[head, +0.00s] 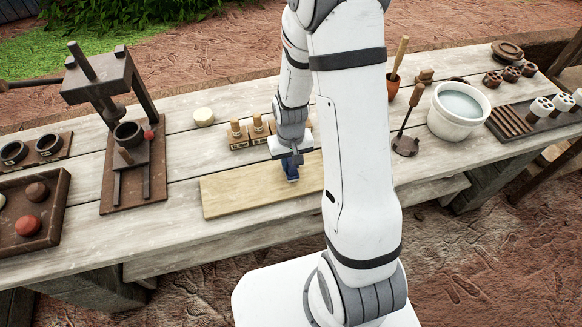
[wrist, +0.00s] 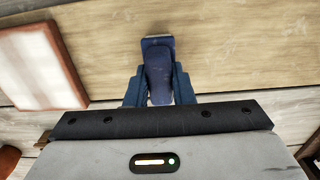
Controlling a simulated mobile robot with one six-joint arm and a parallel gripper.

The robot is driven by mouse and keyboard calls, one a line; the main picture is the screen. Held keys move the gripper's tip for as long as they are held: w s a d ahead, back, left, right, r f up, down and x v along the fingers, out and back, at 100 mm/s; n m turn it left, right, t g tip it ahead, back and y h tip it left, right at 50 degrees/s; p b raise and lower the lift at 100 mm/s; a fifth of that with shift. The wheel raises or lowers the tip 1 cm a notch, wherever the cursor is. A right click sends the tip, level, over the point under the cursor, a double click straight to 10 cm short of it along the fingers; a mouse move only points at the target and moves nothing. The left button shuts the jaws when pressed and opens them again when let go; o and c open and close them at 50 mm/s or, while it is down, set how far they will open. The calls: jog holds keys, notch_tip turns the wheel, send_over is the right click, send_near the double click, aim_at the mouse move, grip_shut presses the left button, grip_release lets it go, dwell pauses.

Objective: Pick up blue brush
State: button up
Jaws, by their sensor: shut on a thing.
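The blue brush (wrist: 158,75) is between the two fingers of my gripper (wrist: 160,88) in the wrist view. My gripper is shut on it. In the head view the blue brush (head: 291,172) shows as a small dark blue shape under my gripper (head: 290,160), over the pale wooden board (head: 240,192). I cannot tell whether the brush touches the board. Part of the board is hidden behind my arm.
Small wooden stamps (head: 238,137) stand behind the board. A press (head: 125,135) and a tray with balls (head: 58,208) are at left. A white bucket (head: 448,122), a reddish cup with a stick (head: 393,82) and a dark tray (head: 508,120) are at right. A pale block (wrist: 40,65) shows in the wrist view.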

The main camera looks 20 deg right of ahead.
jog(key=shift+r, duration=0.1)
grip_shut()
jog(key=shift+w+r, duration=0.1)
jog(key=shift+r, duration=0.2)
notch_tip(320, 180, up, 9)
jog(key=shift+r+b, duration=0.1)
jog(key=shift+b, duration=0.35)
jog(key=shift+o, duration=1.4)
grip_release()
jog(key=c, duration=0.3)
